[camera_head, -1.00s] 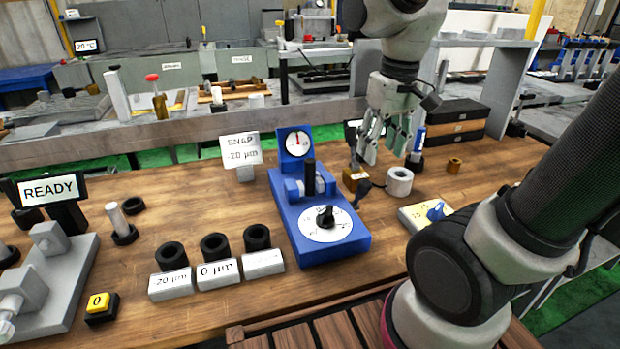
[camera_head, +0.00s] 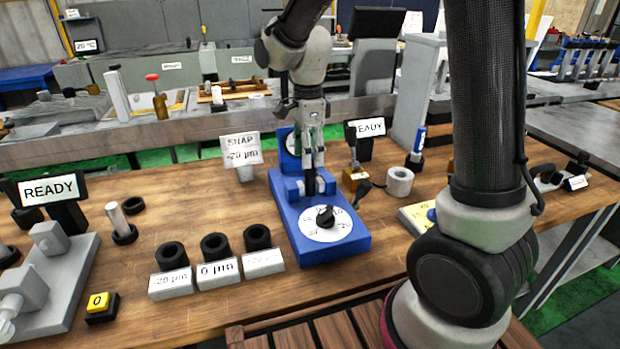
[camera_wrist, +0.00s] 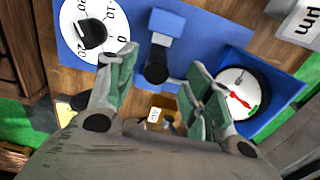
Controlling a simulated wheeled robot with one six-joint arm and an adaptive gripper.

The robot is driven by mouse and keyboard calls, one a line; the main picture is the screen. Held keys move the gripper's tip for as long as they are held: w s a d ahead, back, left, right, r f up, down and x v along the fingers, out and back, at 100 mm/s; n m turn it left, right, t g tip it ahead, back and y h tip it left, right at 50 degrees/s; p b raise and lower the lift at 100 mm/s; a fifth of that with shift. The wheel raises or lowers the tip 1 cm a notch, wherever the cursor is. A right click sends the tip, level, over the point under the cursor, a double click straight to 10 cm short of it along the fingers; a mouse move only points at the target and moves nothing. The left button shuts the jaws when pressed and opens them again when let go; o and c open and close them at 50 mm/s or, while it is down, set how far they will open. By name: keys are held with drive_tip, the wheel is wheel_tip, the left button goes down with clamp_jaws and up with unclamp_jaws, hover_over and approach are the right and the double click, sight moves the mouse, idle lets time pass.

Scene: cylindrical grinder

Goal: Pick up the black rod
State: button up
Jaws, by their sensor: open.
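The black rod (camera_head: 309,181) stands upright in the blue gauge fixture (camera_head: 335,252), which has a white dial plate and a black knob at the front. My gripper (camera_head: 313,158) is above the fixture around the rod's upper part, and hides some of the rod and the round gauge behind. In the wrist view, the rod (camera_wrist: 156,73) is seen nearly end on. It lies between the green pads of my open gripper (camera_wrist: 160,66), with space visible on both sides.
A white roll (camera_head: 399,181) and a brass block (camera_head: 354,177) are close on the right. The SNAP sign (camera_head: 241,150) stands behind left.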

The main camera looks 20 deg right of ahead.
sight(310, 178)
wheel_tip(310, 178, down, 5)
drive_tip(key=shift+s+d+f, duration=0.1)
drive_tip(key=shift+s+d, duration=0.05)
clamp_jaws()
